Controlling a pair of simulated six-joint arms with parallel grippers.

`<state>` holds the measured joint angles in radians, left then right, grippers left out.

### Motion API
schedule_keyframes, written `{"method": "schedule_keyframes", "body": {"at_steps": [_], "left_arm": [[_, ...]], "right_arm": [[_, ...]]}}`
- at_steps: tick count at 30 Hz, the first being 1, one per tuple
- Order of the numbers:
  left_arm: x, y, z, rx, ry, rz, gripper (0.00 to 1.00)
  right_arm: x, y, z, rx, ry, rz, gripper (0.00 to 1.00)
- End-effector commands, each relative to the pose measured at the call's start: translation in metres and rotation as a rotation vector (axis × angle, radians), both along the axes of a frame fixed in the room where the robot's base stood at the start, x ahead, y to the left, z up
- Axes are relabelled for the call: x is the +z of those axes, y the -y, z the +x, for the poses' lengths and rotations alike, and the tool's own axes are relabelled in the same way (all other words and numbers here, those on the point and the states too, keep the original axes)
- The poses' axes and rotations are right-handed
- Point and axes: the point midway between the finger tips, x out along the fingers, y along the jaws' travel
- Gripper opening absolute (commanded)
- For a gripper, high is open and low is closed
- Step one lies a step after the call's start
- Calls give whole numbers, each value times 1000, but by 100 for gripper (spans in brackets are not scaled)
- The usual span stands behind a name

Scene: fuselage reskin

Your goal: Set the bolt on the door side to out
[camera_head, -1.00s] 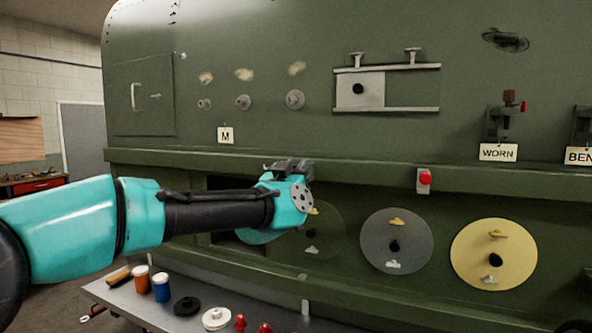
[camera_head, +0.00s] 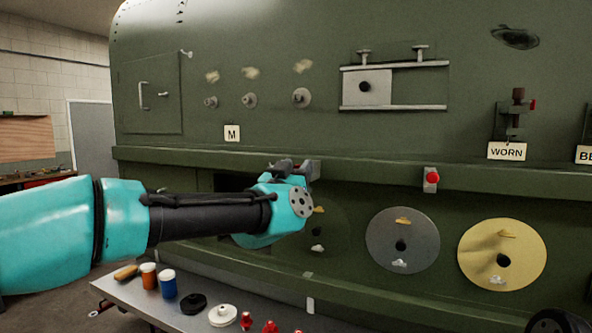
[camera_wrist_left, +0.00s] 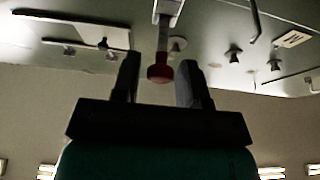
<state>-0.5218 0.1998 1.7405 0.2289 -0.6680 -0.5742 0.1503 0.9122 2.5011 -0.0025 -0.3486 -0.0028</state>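The door (camera_head: 152,95) is a green panel at the upper left of the fuselage, with a pale upright handle (camera_head: 144,96). A small bolt-like piece (camera_head: 163,94) sits to the right of the handle; its position is too small to read. My left gripper (camera_head: 297,166) is at the ledge, below and right of the door and well apart from it. In the left wrist view my left gripper (camera_wrist_left: 160,65) is open. A red knob (camera_wrist_left: 160,73) on a grey stem shows between its fingers, without clear contact. My right gripper is not in view.
The ledge (camera_head: 375,173) juts out along the fuselage and carries a red button (camera_head: 432,178). Three pegs (camera_head: 250,100) and a sliding-plate frame (camera_head: 394,86) are above it. Discs (camera_head: 402,240) are below. The bench (camera_head: 140,302) holds jars and small parts.

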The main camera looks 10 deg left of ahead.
Motion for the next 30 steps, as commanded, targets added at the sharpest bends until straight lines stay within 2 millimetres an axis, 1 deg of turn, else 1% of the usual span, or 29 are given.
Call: {"method": "schedule_keyframes", "body": {"at_steps": [1, 3, 11, 16, 20, 30], "left_arm": [[0, 0, 0, 0, 0, 0, 45], [0, 0, 0, 0, 0, 0, 49], [0, 0, -1, 0, 0, 1, 49], [-4, -3, -10, 0, 0, 0, 49], [-11, -7, -25, -1, -1, 1, 49], [-35, -22, -82, 0, 0, 0, 49]], "right_arm": [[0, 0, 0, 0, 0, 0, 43], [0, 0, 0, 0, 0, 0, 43], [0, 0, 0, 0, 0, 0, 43], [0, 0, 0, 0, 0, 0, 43], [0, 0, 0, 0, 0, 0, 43], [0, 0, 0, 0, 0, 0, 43]]}}
